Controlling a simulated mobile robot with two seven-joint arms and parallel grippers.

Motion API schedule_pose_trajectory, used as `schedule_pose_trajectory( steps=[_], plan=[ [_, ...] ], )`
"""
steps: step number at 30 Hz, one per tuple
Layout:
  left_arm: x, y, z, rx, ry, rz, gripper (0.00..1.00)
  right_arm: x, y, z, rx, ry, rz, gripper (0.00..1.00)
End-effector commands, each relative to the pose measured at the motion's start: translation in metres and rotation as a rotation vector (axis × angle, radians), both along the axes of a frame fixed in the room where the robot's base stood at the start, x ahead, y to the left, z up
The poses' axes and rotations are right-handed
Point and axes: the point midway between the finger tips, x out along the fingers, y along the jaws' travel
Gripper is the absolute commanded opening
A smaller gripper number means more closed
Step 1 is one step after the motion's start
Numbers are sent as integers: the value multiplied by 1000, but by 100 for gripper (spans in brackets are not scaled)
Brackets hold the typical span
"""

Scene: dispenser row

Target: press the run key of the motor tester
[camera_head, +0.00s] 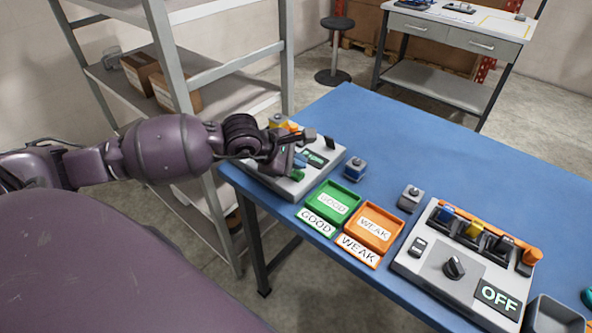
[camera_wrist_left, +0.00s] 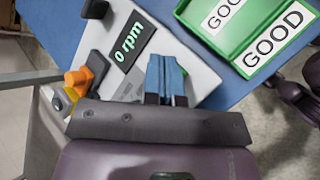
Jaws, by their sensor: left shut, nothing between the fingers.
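The motor tester (camera_head: 332,152) is a light grey box at the left corner of the blue table. Its dark display (camera_head: 315,158) reads "0 rpm" in the left wrist view (camera_wrist_left: 130,42). My left gripper (camera_head: 299,162) is shut and empty, its blue fingertips over the tester's top beside the display; they also show in the left wrist view (camera_wrist_left: 165,76). A green patch (camera_head: 297,176), possibly the run key, shows just below the fingertips. I cannot tell whether the fingertips touch the tester.
A green GOOD tray (camera_head: 319,221) and an orange WEAK tray (camera_head: 360,252) lie right of the tester. The table's back is clear.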

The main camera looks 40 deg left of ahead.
Motion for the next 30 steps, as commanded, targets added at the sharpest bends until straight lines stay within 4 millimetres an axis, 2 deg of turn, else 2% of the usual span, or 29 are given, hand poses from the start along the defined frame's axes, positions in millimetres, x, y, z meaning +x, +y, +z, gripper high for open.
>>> schedule_pose_trajectory(
  steps=[14, 30],
  plan=[
    [0, 0, 6, 0, 0, 0, 0, -1, 0, 3, 0, 0, -1, 43],
    [0, 0, 49, 1, -2, 0, 0, 12, 1, 36, 0, -36, 3, 43]
  ],
)
